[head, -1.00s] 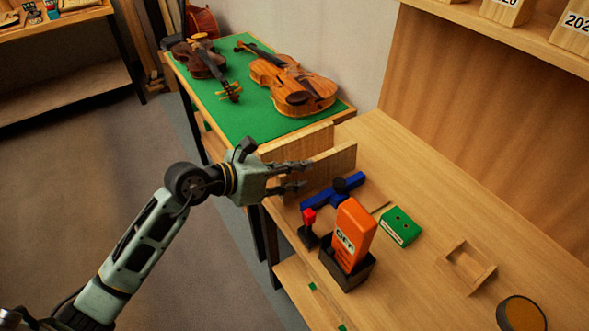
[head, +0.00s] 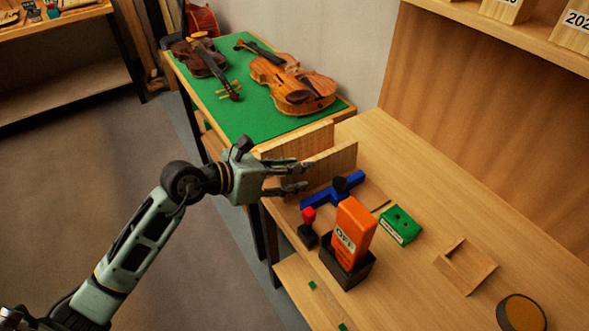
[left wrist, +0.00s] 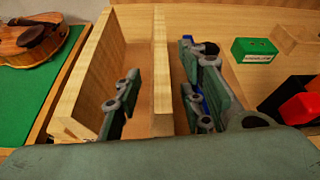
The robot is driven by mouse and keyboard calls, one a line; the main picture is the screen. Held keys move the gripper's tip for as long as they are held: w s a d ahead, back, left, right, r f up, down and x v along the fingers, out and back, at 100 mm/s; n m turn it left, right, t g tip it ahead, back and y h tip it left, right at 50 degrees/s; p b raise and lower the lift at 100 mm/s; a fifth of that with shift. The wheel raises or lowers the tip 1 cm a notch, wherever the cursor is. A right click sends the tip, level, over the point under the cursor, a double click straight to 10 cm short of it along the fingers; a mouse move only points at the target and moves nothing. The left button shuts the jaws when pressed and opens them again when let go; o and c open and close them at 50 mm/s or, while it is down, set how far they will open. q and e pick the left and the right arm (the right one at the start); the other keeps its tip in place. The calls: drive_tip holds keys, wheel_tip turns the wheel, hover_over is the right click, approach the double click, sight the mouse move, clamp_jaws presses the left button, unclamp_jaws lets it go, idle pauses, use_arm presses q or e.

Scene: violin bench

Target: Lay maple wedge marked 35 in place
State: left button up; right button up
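No mark 35 can be read in either view, so I cannot tell which piece is the maple wedge. Two upright pale wooden boards stand parallel at the bench's left end: a rear one (head: 300,140) and a front one (head: 335,162). My left gripper (head: 306,176) is open at the front board's left end. In the left wrist view, its fingers (left wrist: 160,92) are spread on either side of the front board (left wrist: 160,50), one of them between the two boards. Whether they touch it, I cannot tell. The rear board (left wrist: 92,75) is outside the fingers. My right gripper is out of view.
Close by on the bench are a blue tool (head: 330,192), a red-topped black stamp (head: 308,228), an orange block in a black holder (head: 355,228) and a green box (head: 401,226). A shallow wooden tray (head: 490,272) lies right. Violins (head: 290,85) lie on the green table behind.

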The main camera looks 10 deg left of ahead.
use_arm(q)
drive_tip(key=b+v, duration=0.2)
drive_tip(key=v, duration=0.9)
drive_tip(key=shift+s, duration=0.2)
drive_tip(key=shift+r, duration=0.1)
